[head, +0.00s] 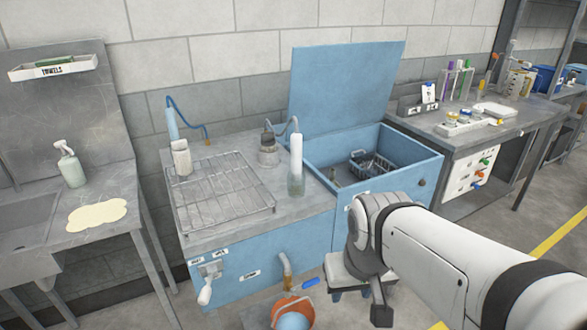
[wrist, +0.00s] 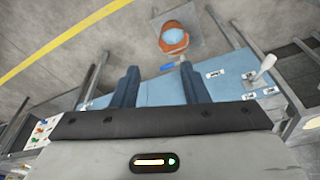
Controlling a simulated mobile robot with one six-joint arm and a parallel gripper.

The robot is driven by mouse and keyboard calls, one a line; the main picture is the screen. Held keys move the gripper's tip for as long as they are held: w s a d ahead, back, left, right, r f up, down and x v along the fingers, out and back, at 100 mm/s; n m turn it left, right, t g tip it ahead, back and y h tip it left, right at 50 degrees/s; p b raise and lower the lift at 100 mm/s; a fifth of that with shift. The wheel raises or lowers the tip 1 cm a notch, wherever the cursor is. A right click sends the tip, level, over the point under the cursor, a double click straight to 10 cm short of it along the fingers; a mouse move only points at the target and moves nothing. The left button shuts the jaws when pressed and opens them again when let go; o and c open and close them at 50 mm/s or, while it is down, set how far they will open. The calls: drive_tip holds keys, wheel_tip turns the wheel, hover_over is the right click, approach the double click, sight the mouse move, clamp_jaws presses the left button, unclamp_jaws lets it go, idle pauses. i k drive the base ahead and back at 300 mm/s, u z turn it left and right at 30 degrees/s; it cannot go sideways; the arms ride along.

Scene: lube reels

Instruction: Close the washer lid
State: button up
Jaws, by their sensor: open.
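The blue washer lid (head: 345,95) stands open, nearly upright, at the back of the blue washer tub (head: 400,185). A dark wire basket (head: 371,163) sits inside the open tub. My gripper (head: 351,295) is in front of the washer, below the tub's rim, with its fingers pointing down. In the wrist view my gripper (wrist: 158,70) shows two dark blue fingers spread apart with nothing between them. The washer's blue front (wrist: 155,92) shows behind them. My gripper is well away from the lid. My arm hides part of the washer's front.
Left of the tub is a counter with a wire rack (head: 222,195), bottles and hoses. An orange bucket (head: 292,312) stands on the floor by the washer front. A bench (head: 480,130) with tubes and trays adjoins on the right. Above the open tub is clear.

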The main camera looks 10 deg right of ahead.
sight(334, 87)
drive_tip(key=z, duration=2.3)
drive_tip(key=i, duration=2.25)
drive_tip(key=u, duration=0.95)
drive_tip(key=k, duration=0.1)
drive_tip(key=u, duration=2.4)
